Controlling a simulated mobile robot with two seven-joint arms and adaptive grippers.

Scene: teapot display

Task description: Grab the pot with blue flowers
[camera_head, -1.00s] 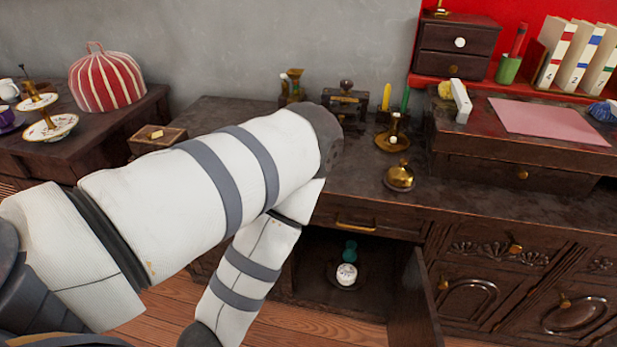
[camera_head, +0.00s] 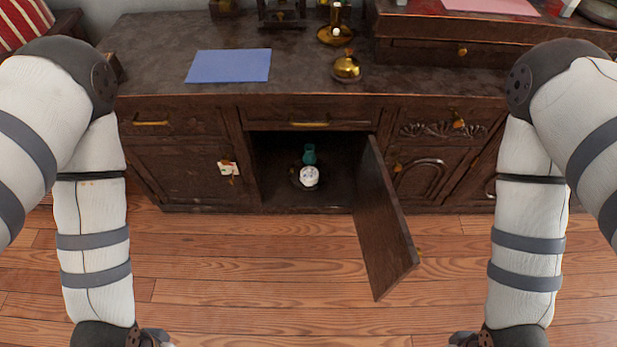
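A small white round pot (camera_head: 309,177) sits inside the open cabinet compartment. It has faint markings, too small to tell if they are blue flowers. It seems to rest on a dark round dish. A teal vase-like object (camera_head: 309,153) stands just behind it. The cabinet door (camera_head: 384,220) is swung open on the right side of the compartment. My left and right arms hang down at the two sides of the view. Their wrists reach the bottom edge, and the fingers are out of the picture, well apart from the pot.
The dark wooden cabinet's top (camera_head: 160,45) holds a blue sheet (camera_head: 229,66), a brass bell (camera_head: 347,67) and a brass candle holder (camera_head: 336,32). The open door sticks out over the wooden floor (camera_head: 230,270). The floor between my arms is otherwise clear.

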